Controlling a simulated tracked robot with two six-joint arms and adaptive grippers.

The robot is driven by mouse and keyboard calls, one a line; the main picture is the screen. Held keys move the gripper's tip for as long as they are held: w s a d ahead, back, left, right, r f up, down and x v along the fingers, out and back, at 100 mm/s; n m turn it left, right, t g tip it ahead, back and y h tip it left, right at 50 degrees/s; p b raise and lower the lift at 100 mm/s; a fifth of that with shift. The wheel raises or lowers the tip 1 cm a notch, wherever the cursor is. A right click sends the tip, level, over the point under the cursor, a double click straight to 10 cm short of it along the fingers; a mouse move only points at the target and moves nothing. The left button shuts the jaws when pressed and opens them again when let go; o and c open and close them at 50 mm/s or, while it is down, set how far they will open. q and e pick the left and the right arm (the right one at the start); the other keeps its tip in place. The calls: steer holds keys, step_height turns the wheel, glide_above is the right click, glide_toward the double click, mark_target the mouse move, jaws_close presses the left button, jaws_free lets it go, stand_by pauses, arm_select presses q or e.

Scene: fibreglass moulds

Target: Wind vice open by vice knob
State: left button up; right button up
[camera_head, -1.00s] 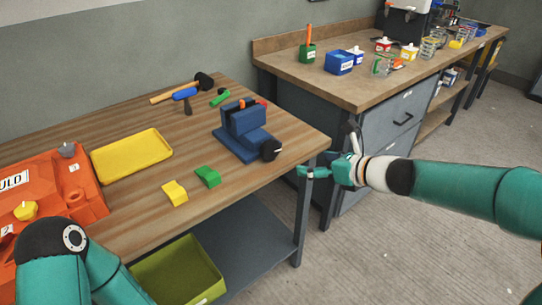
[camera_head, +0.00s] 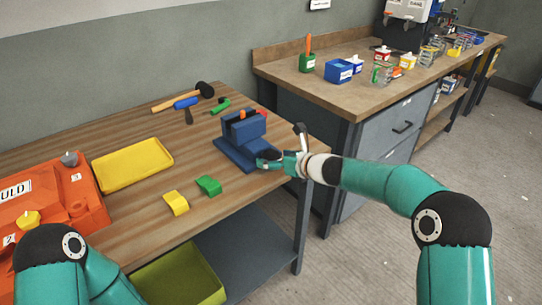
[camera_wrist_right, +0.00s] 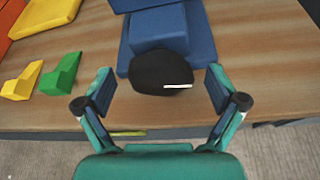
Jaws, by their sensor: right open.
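The blue vice (camera_head: 243,138) stands near the right end of the wooden bench. Its black vice knob (camera_wrist_right: 162,72), with a white mark on it, faces me in the right wrist view. In the head view the knob is mostly hidden by my right gripper (camera_head: 268,158). In the right wrist view my right gripper (camera_wrist_right: 160,88) is open, with one finger on each side of the knob and a gap to each. My left arm shows at the lower left of the head view, but its gripper is out of view.
A green block (camera_head: 208,185) and a yellow block (camera_head: 176,203) lie left of the vice. A yellow tray (camera_head: 132,165), an orange mould (camera_head: 50,205) and a hammer (camera_head: 185,97) are further left and behind. A second bench (camera_head: 330,90) stands to the right.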

steer(key=shift+w+a+f, duration=0.25)
steer(key=shift+w+a, duration=0.1)
steer(key=shift+w, duration=0.05)
steer(key=c, duration=1)
steer(key=shift+a, duration=0.2)
steer(key=shift+c, duration=0.7)
steer(key=shift+d, duration=0.15)
steer(key=shift+f+n+b, duration=0.2)
steer(key=shift+n+b, duration=0.1)
steer(key=shift+b, duration=0.45)
steer(key=n+h+b, duration=0.1)
steer(key=b, duration=0.3)
steer(key=n+t+h+b, duration=0.1)
steer(key=n+b, duration=0.1)
steer(key=b, duration=0.2)
steer(key=shift+s+a+f, duration=0.15)
steer(key=shift+a+f, duration=0.05)
steer(key=shift+r+n+t+h+b, duration=0.15)
steer(key=shift+n+t+h+b, duration=0.15)
steer(key=shift+n+t+b, duration=0.55)
steer(key=shift+m+g, duration=0.25)
steer(key=shift+g, duration=0.1)
